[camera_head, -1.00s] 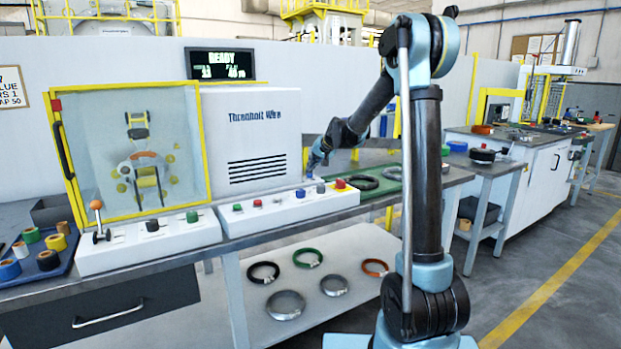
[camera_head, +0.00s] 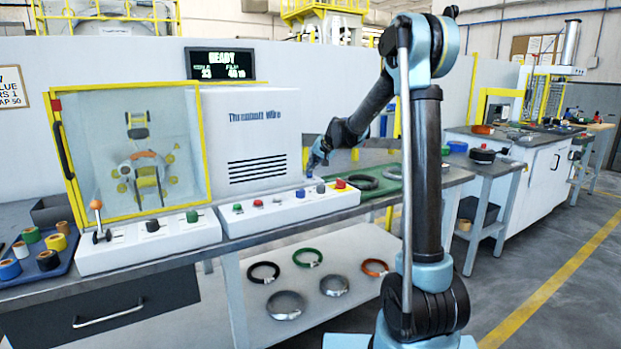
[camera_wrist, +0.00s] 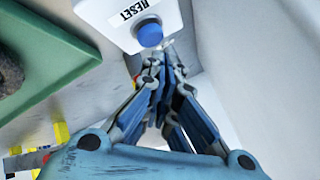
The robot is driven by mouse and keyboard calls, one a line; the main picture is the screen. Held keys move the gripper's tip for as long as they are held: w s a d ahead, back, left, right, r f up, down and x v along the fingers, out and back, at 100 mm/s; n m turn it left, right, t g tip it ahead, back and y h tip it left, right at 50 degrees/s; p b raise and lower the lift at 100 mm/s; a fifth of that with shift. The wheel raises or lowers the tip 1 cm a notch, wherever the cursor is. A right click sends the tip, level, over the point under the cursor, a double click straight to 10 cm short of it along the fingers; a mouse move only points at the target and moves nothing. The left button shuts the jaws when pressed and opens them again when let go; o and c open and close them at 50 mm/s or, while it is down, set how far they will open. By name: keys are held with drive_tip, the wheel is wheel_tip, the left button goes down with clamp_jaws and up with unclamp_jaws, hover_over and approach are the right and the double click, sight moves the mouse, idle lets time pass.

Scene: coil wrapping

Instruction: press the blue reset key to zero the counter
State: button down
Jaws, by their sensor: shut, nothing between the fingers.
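The blue reset key (camera_wrist: 150,34) is a round cap beside the printed word RESET on a white panel in the wrist view. In the head view the blue key (camera_head: 300,193) is small on the sloped control panel (camera_head: 285,213). My gripper (camera_wrist: 166,46) is shut and empty. Its tips lie just beside and below the key in the wrist view. In the head view my gripper (camera_head: 309,174) hangs just above the panel near the key. I cannot tell whether it touches. The counter display (camera_head: 220,64) reads READY with small numbers below.
Along the same panel are a green button (camera_head: 237,208), a red button (camera_head: 257,203) and a red mushroom button (camera_head: 340,184) on yellow. A green mat (camera_head: 385,183) with coils lies to the right. The white machine housing (camera_head: 252,140) rises behind the panel.

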drive_tip(key=shift+f, duration=0.2)
drive_tip(key=shift+s+f, duration=0.1)
drive_tip(key=shift+f, duration=0.05)
drive_tip(key=shift+f, duration=0.5)
idle(0.9)
drive_tip(key=shift+r, duration=0.9)
drive_tip(key=shift+r, duration=2.5)
